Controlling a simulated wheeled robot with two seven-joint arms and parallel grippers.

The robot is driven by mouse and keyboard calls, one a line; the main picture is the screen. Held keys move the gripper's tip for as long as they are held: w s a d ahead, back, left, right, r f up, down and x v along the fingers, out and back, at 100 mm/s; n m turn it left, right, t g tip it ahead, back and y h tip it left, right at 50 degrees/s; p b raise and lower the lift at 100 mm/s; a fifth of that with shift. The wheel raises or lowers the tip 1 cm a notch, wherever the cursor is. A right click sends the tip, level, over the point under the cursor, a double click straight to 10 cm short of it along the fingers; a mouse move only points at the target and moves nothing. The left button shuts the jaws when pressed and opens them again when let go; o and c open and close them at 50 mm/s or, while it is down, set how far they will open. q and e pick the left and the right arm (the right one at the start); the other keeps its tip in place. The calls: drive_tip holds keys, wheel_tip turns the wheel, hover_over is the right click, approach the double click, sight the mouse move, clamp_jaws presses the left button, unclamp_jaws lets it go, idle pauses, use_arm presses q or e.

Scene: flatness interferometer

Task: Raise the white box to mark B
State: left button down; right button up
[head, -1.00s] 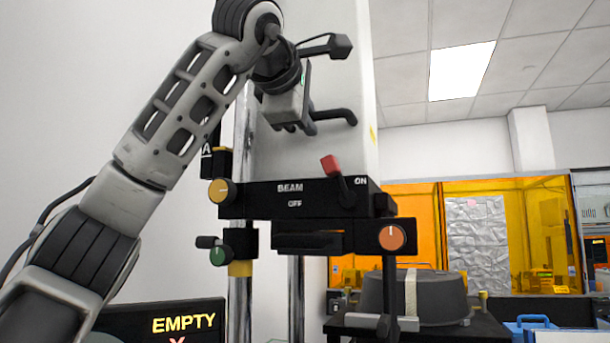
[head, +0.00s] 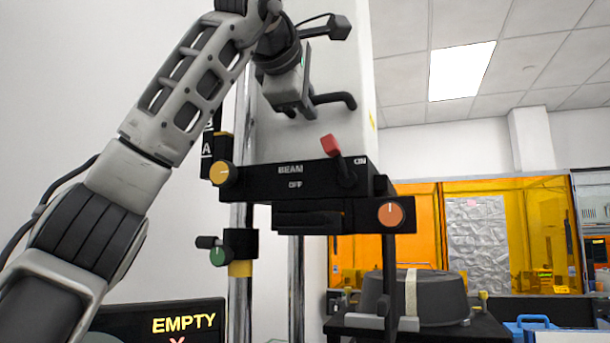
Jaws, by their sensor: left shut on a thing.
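The white box (head: 340,65) is a tall pale housing on a black carriage (head: 285,180) lettered BEAM, OFF and ON, raised on a shiny metal column (head: 240,280). A black handle (head: 338,100) sticks out of its front. My left gripper (head: 305,103) is shut at this handle; its fingertips partly hide the grip. A black scale plate (head: 206,147) shows the letter A, with part of another letter above it, likely B, half hidden by my arm. A yellow-topped pointer (head: 224,137) on the carriage is slightly above the letter A. My right gripper is not in view.
The carriage has a yellow knob (head: 222,173), a red lever (head: 331,145) and an orange knob (head: 391,214). A green knob (head: 218,257) sits on a lower column clamp. A screen (head: 170,321) reads EMPTY. A dark round tub (head: 440,298) stands behind on the right.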

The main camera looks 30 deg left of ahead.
use_arm(q)
drive_tip(key=shift+r, duration=0.6)
idle(0.3)
drive_tip(key=c, duration=1.5)
unclamp_jaws()
drive_tip(key=shift+f, duration=0.1)
drive_tip(key=b+v, duration=0.2)
drive_tip(key=v, duration=1.4)
